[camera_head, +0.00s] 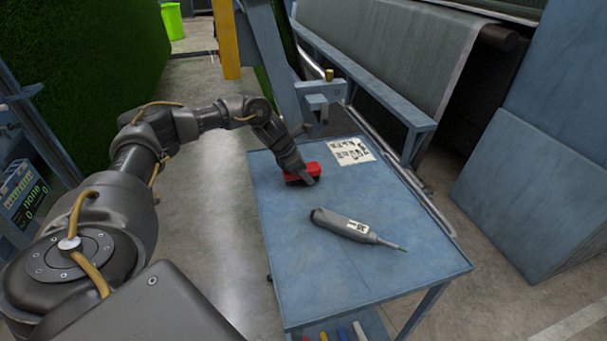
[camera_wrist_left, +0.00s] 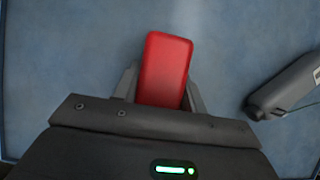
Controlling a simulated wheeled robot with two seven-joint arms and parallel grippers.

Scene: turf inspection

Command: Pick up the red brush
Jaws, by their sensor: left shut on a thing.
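The red brush (camera_head: 312,170) is at the far left part of the blue table top (camera_head: 290,240). My left gripper (camera_head: 302,177) reaches down to it from the upper left and is shut on it. In the left wrist view the red brush (camera_wrist_left: 165,70) sits between the two fingers of my left gripper (camera_wrist_left: 160,88), with a finger on each side. Its bristles are hidden. I cannot tell whether it rests on the table or is just above it. My right gripper is not in view.
A grey tool with a thin tip (camera_head: 345,225) lies right of the brush; it also shows in the left wrist view (camera_wrist_left: 285,88). A printed sheet (camera_head: 351,151) lies at the back of the table. A blue machine frame (camera_head: 370,85) stands behind. The table's front left is clear.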

